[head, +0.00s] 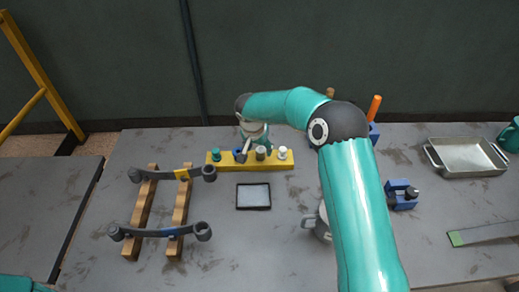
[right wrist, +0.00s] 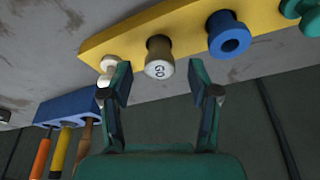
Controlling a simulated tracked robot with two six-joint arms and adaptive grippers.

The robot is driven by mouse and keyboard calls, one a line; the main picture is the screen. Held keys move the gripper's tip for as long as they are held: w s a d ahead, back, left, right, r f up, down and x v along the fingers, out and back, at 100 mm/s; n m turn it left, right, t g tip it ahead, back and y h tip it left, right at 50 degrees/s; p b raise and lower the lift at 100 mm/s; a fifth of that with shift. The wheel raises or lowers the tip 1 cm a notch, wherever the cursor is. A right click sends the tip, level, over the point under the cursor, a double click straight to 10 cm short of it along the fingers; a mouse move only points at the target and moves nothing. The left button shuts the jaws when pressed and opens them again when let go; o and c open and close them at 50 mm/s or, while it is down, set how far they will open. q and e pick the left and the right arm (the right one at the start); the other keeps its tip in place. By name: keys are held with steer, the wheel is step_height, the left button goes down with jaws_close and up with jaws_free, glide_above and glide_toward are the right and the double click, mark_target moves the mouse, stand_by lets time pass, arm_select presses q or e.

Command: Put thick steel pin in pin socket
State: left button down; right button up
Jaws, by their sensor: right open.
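A grey steel pin (head: 261,153) stands in a yellow strip (head: 225,166), between a blue and a white piece. In the right wrist view, the steel pin (right wrist: 158,58) has a marked pale end face and lies between the tips of my right gripper (right wrist: 160,78). The fingers are open, with space on both sides of the pin; contact is not visible. In the head view, my right gripper (head: 250,143) is over the strip, partly hidden by its own arm. My left gripper is out of view. I cannot tell which thing is the pin socket.
In the right wrist view, a white pin (right wrist: 108,66) is close to the left finger; a blue hollow piece (right wrist: 228,35) is right. A dark-framed tray (head: 254,196) lies before the strip. Leaf springs (head: 160,232) rest on wooden rails at left. A blue clamp (head: 401,196) is right.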

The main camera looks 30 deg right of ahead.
steer(key=b+v, duration=0.1)
steer(key=v, duration=1)
steer(key=shift+b, duration=0.3)
steer(key=shift+d, duration=0.1)
